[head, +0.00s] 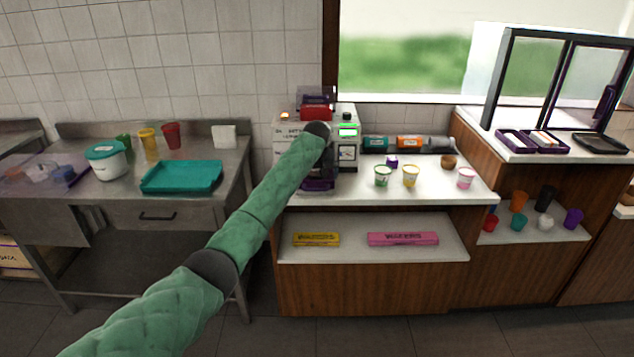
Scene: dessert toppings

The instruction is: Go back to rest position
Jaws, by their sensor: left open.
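My left arm, in a green quilted sleeve, reaches from the bottom left of the head view up to the white machine (347,152) on the counter. Its dark end, with my left gripper (320,130), is in front of the machine, below a red part on top. The gripper is open; its fingers are small and hard to make out against the machine, and I cannot tell whether they touch it. Nothing is visibly held. My right gripper is not in view.
Left, a steel table holds a teal tray (181,177), a white tub (106,160) and several cups. Small cups (410,176) stand on the white counter right of my arm. A black-framed stand (550,80) is at far right. Floor shows in front.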

